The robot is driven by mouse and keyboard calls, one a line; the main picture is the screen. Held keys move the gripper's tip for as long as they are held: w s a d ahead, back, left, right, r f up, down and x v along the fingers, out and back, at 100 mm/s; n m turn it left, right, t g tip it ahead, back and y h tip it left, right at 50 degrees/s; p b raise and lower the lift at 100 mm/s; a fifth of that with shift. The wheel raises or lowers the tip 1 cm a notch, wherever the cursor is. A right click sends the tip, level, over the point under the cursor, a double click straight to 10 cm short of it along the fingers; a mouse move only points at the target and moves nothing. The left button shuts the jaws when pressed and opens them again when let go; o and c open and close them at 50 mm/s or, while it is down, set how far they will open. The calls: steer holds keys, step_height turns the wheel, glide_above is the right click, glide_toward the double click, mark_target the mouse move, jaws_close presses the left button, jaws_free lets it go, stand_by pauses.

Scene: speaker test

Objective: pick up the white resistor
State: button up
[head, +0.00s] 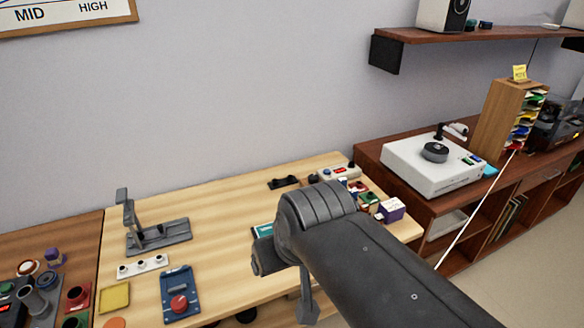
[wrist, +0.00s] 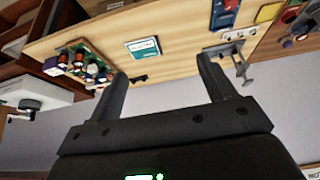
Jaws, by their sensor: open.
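I cannot make out a white resistor for certain in either view. A crowd of small parts (head: 366,193) lies at the right end of the light wooden bench, partly hidden by my arm. In the wrist view, a green circuit board (wrist: 98,62) carries several small parts, too small to tell apart. My gripper (wrist: 162,67) is open, with nothing seen between its fingers. It appears over or in front of the bench, apart from the board. In the head view my arm hides most of the gripper.
The light bench (head: 225,207) has bare room in its middle. A grey stand (head: 157,236), a white strip with black knobs (head: 142,267) and a blue box with a red knob (head: 180,293) are at left. A white turntable (head: 425,170) stands on the dark cabinet at right.

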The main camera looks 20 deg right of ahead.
steer(key=c, duration=0.3)
steer(key=shift+c, duration=0.2)
